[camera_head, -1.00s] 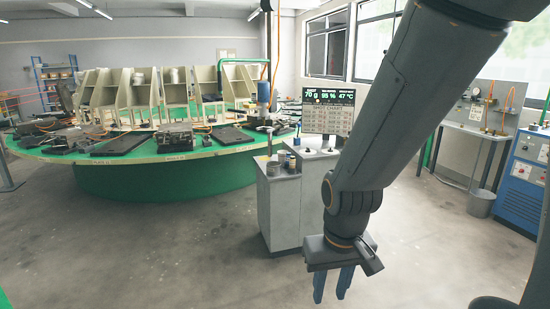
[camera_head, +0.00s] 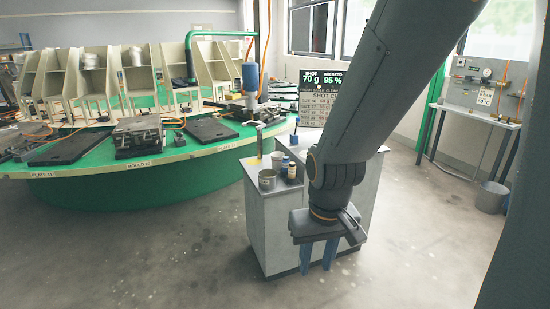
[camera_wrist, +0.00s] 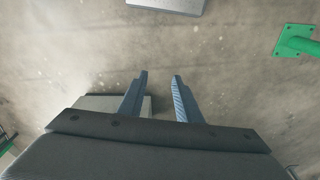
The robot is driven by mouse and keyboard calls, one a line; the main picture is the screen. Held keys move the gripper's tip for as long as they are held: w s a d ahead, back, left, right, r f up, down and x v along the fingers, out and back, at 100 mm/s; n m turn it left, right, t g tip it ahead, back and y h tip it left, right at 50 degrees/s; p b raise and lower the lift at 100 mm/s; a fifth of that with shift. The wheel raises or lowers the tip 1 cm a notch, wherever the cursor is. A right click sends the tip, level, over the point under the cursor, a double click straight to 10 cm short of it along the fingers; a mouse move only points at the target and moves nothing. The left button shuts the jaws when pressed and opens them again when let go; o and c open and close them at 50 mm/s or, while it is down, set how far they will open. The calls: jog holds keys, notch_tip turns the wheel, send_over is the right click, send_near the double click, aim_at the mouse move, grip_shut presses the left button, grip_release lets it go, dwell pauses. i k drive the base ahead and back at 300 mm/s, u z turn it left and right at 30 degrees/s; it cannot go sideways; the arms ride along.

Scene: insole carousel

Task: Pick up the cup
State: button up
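A small grey cup (camera_head: 267,179) stands upright on the left front part of the grey cabinet top (camera_head: 256,199). A second small cup-like container (camera_head: 277,160) stands behind it, beside small bottles (camera_head: 291,171). My gripper (camera_head: 318,263) hangs pointing down in front of the cabinet, to the right of the cup and lower than the cabinet top. In the wrist view my gripper (camera_wrist: 160,76) shows two blue fingers apart with only floor between them. The cup is not visible in the wrist view.
A large green round table (camera_head: 110,185) with black plates and moulds stands at the left. A shot chart screen (camera_head: 318,92) is behind the cabinet. A workbench (camera_head: 470,115) and a grey bin (camera_head: 490,197) stand at the right. The floor in front is clear.

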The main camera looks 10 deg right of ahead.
aim_at(277, 162)
jog(key=z, duration=0.4)
jog(key=i, duration=0.6)
jog(key=z, duration=0.6)
jog(key=i, duration=0.85)
jog(key=u, duration=0.55)
jog(key=i, duration=1.1)
jog(key=u, duration=0.75)
